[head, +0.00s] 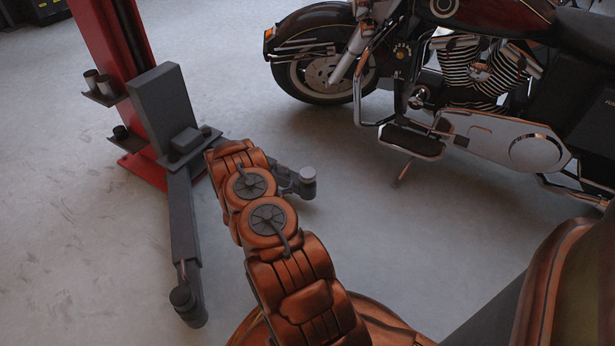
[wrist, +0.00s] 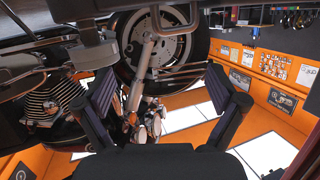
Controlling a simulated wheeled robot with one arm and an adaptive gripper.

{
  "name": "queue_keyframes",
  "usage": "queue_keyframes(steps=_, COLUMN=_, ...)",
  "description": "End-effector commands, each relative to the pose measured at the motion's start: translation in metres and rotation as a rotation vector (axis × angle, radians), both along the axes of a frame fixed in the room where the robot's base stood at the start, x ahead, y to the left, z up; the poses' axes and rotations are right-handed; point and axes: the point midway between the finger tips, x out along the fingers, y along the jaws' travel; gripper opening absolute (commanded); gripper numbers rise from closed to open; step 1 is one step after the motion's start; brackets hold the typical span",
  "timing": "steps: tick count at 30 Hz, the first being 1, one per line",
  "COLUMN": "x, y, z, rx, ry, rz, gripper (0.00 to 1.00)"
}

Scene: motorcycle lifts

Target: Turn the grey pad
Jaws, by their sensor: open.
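Two dark grey round pads sit on the ends of the red lift's low arms. One grey pad (head: 187,299) is at the lower left of the head view. The other grey pad (head: 304,182) is just right of my arm, towards the motorcycle. I cannot tell which one the task means. My gripper (wrist: 160,78) shows in the wrist view with its fingers spread and nothing between them. In the head view my own arm hides it. Grey metal (wrist: 96,55) crosses the wrist view's upper left; I cannot tell if it is a pad or lift arm.
The red lift post (head: 112,70) stands at the left with small cups on a side shelf (head: 98,88). A motorcycle (head: 470,90) stands at the right; its front wheel (wrist: 160,45) appears upside down in the wrist view. Open concrete floor (head: 70,230) lies at the left.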

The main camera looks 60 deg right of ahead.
Motion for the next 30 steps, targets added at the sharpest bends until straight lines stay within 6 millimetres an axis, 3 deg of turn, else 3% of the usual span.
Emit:
queue_keyframes(steps=1, x=-0.017, y=-0.007, z=-0.011, rx=-0.036, ry=0.007, rz=-0.022, gripper=0.95)
queue_keyframes(steps=6, x=-0.056, y=-0.021, z=-0.019, rx=-0.162, ry=0.009, rz=-0.073, gripper=0.95)
queue_keyframes(steps=12, x=-0.078, y=-0.027, z=-0.021, rx=-0.239, ry=0.013, rz=-0.097, gripper=0.95)
queue_keyframes(steps=20, x=-0.077, y=-0.043, z=-0.022, rx=-0.253, ry=0.009, rz=-0.103, gripper=0.95)
queue_keyframes(steps=30, x=-0.068, y=-0.085, z=-0.022, rx=-0.251, ry=0.01, rz=-0.103, gripper=0.95)
